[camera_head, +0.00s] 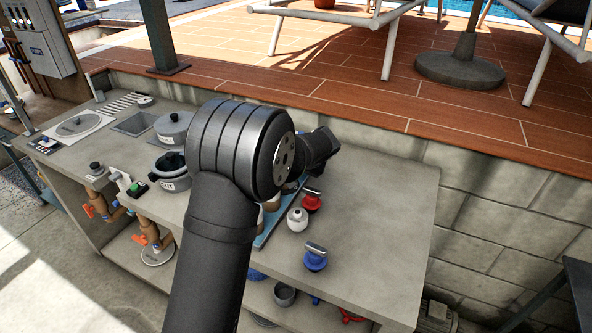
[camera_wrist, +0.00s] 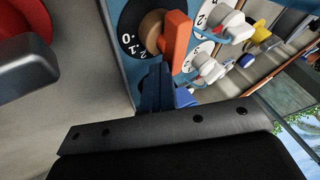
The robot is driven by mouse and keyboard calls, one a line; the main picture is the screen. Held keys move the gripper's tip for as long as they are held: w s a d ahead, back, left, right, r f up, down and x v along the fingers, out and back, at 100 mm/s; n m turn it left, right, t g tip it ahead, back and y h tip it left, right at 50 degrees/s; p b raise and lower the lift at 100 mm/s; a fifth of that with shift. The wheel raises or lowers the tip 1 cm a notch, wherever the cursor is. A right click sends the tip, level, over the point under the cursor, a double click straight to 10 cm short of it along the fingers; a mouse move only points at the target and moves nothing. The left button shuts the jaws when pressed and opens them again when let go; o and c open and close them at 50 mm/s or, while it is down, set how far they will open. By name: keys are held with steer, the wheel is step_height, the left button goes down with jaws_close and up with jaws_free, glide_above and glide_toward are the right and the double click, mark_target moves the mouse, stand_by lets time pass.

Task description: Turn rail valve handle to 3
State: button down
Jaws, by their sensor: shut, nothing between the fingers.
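An orange valve handle (camera_wrist: 175,42) sits on a round brown body over a black dial (camera_wrist: 130,38) in the wrist view. The dial shows 0, 1 and 2; its other side is hidden by the handle. My gripper (camera_wrist: 160,84) is shut and empty, with its blue fingers just below the handle's lower end. I cannot tell whether they touch it. Two white handles (camera_wrist: 230,30) (camera_wrist: 210,68) on white numbered dials stand to the right. In the head view, my arm hides the gripper and the orange handle.
A red valve with a grey bar (camera_wrist: 28,62) is close at the left. The counter's right part (camera_head: 385,235) is clear.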

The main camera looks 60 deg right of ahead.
steer(key=shift+w+a+r, duration=0.1)
steer(key=shift+w+r, duration=0.1)
steer(key=shift+w, duration=0.25)
steer(key=shift+a+f, duration=0.1)
steer(key=shift+a, duration=0.55)
steer(key=shift+s, duration=0.3)
steer(key=s, duration=0.4)
steer(key=shift+s+d, duration=0.3)
steer(key=shift+d, duration=0.05)
steer(key=v, duration=1)
steer(key=shift+w+a, duration=0.2)
steer(key=x, duration=0.8)
steer(key=shift+d+f, duration=0.15)
steer(key=shift+d, duration=0.1)
steer(key=w, duration=0.1)
steer(key=w+f, duration=0.1)
steer(key=w, duration=0.1)
steer(key=shift+w+d+f, duration=0.1)
steer(key=shift+w+f, duration=0.1)
steer(key=shift+w, duration=0.75)
